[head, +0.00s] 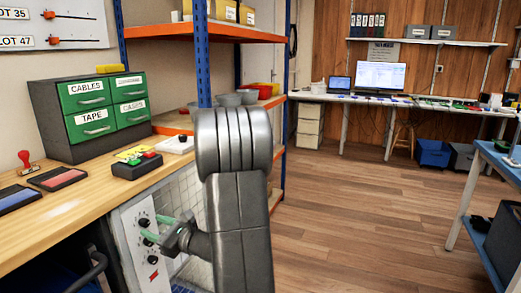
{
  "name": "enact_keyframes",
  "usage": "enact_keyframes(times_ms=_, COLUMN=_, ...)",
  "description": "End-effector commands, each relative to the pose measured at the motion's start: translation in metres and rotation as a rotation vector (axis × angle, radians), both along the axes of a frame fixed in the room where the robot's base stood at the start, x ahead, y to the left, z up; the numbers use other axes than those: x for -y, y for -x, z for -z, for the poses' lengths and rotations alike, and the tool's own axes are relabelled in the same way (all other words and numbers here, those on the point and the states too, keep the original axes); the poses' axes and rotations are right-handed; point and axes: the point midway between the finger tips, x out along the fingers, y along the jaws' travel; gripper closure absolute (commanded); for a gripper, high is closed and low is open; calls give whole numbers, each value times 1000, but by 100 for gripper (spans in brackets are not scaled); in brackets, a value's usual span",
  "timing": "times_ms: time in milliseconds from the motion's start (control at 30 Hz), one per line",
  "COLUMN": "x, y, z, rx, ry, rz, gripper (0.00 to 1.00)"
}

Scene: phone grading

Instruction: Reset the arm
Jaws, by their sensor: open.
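My gripper (154,229) is in the lower left of the head view, at the end of my grey arm, which stands upright in the middle foreground. Its two greenish fingers are spread apart with nothing visible between them. They point left, in front of a white panel (130,215) with black knobs below the workbench. I cannot tell whether the fingertips touch the panel. My arm hides part of the bench edge and the shelf behind it.
The wooden workbench (60,215) holds a green drawer cabinet (93,108), a red stamp (26,160), ink pads and a small dark box (137,167). A blue-and-orange shelf (205,32) stands behind. Open wooden floor (350,210) lies right, with a blue table (495,165) beyond.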

Motion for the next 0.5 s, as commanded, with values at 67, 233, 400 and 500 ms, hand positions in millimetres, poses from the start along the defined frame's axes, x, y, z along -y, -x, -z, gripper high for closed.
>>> enact_keyframes(times_ms=67, x=16, y=5, z=-1, rx=-1, ry=0, rz=5, gripper=54)
enact_keyframes(times_ms=233, x=45, y=18, z=0, rx=-1, ry=0, rz=4, gripper=54)
enact_keyframes(times_ms=400, x=71, y=30, z=0, rx=0, ry=0, rz=5, gripper=54)
enact_keyframes(times_ms=500, x=85, y=36, z=0, rx=0, ry=0, rz=5, gripper=54)
